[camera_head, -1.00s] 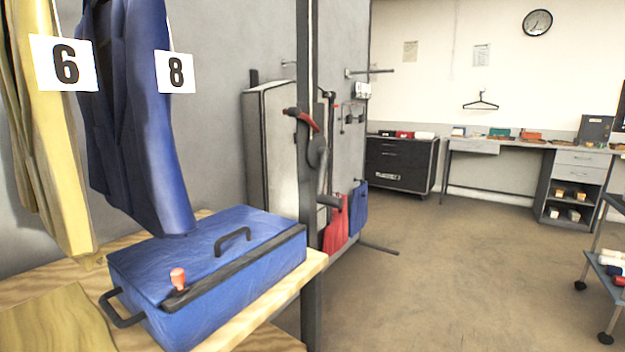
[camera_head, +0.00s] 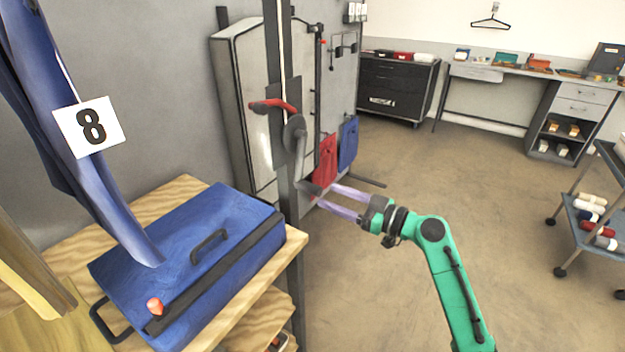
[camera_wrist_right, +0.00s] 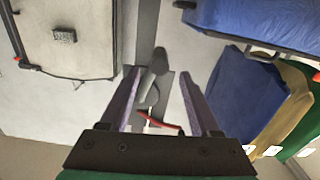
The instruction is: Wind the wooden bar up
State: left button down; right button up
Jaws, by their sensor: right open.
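A dark post (camera_head: 285,120) stands in the middle of the head view. It carries a grey crank (camera_head: 295,137) with a dark grip (camera_head: 308,188) at its lower end, and a red lever (camera_head: 272,104) above. My right gripper (camera_head: 322,196) is open, its purple fingers pointing left at the grip. In the right wrist view, the dark grip (camera_wrist_right: 160,60) shows between the fingertips (camera_wrist_right: 160,74); I cannot tell whether they touch it. The red lever (camera_wrist_right: 162,124) is also there. I cannot make out the wooden bar. My left gripper is not in view.
A blue case (camera_head: 190,250) lies on a wooden table (camera_head: 160,205) left of the post. A blue garment with tag 8 (camera_head: 90,127) hangs over it. Red (camera_head: 326,160) and blue bags (camera_head: 348,142) hang behind the post. A cart (camera_head: 600,190) stands right; open floor lies between.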

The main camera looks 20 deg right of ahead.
aim_at(314, 189)
jog(key=p+x, duration=0.1)
jog(key=x, duration=0.5)
jog(key=shift+w, duration=0.1)
jog(key=shift+c, duration=0.3)
grip_shut()
dwell(0.9)
